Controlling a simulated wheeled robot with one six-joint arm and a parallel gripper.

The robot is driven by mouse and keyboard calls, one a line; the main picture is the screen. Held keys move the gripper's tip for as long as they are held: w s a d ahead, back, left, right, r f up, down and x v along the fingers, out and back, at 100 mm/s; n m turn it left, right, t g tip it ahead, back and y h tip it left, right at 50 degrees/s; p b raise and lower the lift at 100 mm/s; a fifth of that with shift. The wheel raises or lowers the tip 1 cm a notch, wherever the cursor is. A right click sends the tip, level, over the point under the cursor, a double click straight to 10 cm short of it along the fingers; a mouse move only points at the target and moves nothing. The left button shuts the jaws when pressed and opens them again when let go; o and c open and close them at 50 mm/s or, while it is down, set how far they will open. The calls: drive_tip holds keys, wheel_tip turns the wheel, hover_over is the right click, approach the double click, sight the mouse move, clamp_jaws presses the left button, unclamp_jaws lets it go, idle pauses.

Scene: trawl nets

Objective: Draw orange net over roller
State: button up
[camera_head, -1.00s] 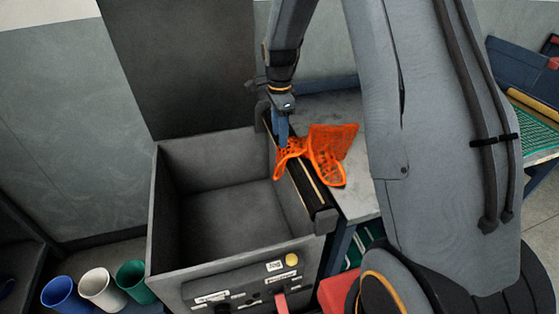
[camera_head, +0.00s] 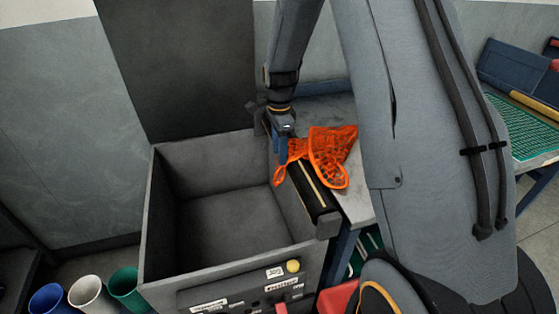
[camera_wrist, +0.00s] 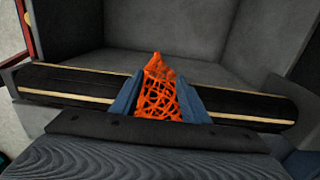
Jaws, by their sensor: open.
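The orange net (camera_head: 330,150) lies partly on the grey table and drapes across the black roller (camera_head: 318,192) on the bin's right rim. Its narrow end hangs at the bin side of the roller. In the wrist view the net (camera_wrist: 158,98) runs over the roller (camera_wrist: 70,88) between my blue fingers. My gripper (camera_head: 280,152) is at the far part of the roller, over the rim. My gripper (camera_wrist: 162,95) is open, with one finger on each side of the net. Whether the fingers touch the net is unclear.
The grey open bin (camera_head: 160,262) is empty, with its lid (camera_head: 180,65) raised behind. Blue (camera_head: 48,300), white (camera_head: 88,294) and green (camera_head: 126,286) cups stand at lower left. A green mat (camera_head: 522,130) lies on a bench at right.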

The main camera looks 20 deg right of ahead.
drive_tip(key=shift+w+d, duration=0.15)
drive_tip(key=shift+d, duration=0.1)
clamp_jaws()
wheel_tip(320, 180, up, 7)
drive_tip(key=p, duration=0.4)
drive_tip(key=shift+a+p, duration=0.15)
drive_tip(key=shift+p, duration=0.15)
drive_tip(key=shift+a+f, duration=1)
drive_tip(key=shift+a, duration=2.7)
wheel_tip(320, 180, down, 9)
drive_tip(key=b, duration=0.4)
